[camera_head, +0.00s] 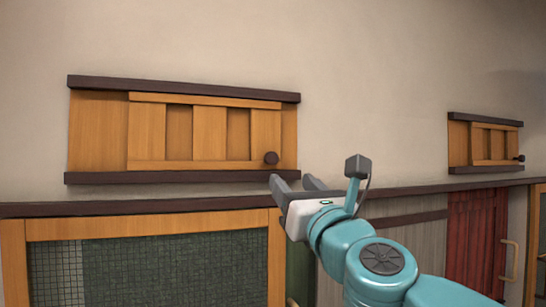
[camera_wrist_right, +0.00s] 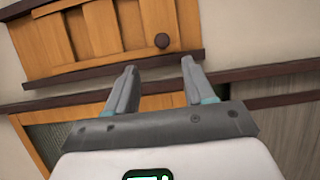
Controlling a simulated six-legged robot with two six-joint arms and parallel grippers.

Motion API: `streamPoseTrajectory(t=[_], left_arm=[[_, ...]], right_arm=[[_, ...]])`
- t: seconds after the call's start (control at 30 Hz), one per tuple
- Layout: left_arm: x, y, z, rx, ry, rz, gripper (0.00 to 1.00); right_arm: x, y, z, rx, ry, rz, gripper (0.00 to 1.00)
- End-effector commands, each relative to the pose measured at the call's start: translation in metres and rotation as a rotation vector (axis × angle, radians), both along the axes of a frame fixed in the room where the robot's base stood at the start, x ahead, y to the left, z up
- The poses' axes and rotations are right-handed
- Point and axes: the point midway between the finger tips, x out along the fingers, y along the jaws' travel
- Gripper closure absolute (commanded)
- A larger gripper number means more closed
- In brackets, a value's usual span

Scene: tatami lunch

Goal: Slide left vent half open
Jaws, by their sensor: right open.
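The left vent (camera_head: 185,132) is a wooden slatted panel between two dark rails, high on the wall at the left of the head view. My left gripper is not in view.
A second, similar vent (camera_head: 485,142) with a knob is on the wall at the right. A dark ledge (camera_head: 130,208) runs below both vents. Under it are a green-panelled wooden frame (camera_head: 170,262) and a red door (camera_head: 472,240). The wall between the vents is bare.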

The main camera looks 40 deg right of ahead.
Motion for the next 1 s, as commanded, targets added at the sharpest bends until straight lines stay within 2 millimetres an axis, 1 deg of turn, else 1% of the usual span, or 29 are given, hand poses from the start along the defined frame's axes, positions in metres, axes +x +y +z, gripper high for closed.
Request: streamPoseTrajectory(t=[0.03, 0.2, 0.3, 0.4, 0.5, 0.6, 0.87, 0.9, 0.97, 1.0], left_arm=[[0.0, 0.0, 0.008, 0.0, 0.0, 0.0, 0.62], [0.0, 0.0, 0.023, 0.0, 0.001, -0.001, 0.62], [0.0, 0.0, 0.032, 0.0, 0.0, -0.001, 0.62], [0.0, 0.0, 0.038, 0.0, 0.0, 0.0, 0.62], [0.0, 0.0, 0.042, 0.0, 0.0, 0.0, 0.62], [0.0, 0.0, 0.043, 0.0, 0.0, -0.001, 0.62], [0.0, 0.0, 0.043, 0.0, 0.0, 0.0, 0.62], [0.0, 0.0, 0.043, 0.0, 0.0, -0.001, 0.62], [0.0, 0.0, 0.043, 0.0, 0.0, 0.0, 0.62], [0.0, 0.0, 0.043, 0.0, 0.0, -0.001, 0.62]], right_arm=[[0.012, -0.003, 0.009, -0.002, 0.003, -0.004, 0.47], [0.05, -0.012, 0.024, -0.002, 0.003, -0.002, 0.47], [0.069, -0.017, 0.032, -0.002, 0.002, 0.0, 0.47], [0.083, -0.021, 0.037, -0.002, 0.002, 0.0, 0.47], [0.093, -0.023, 0.04, -0.002, 0.002, 0.001, 0.47], [0.097, -0.025, 0.041, -0.001, 0.0, 0.002, 0.47], [0.099, -0.025, 0.041, -0.002, 0.001, 0.002, 0.47], [0.099, -0.025, 0.041, -0.002, 0.001, 0.002, 0.53], [0.099, -0.025, 0.041, -0.002, 0.0, 0.002, 0.73], [0.099, -0.025, 0.041, -0.002, 0.0, 0.002, 0.86]])
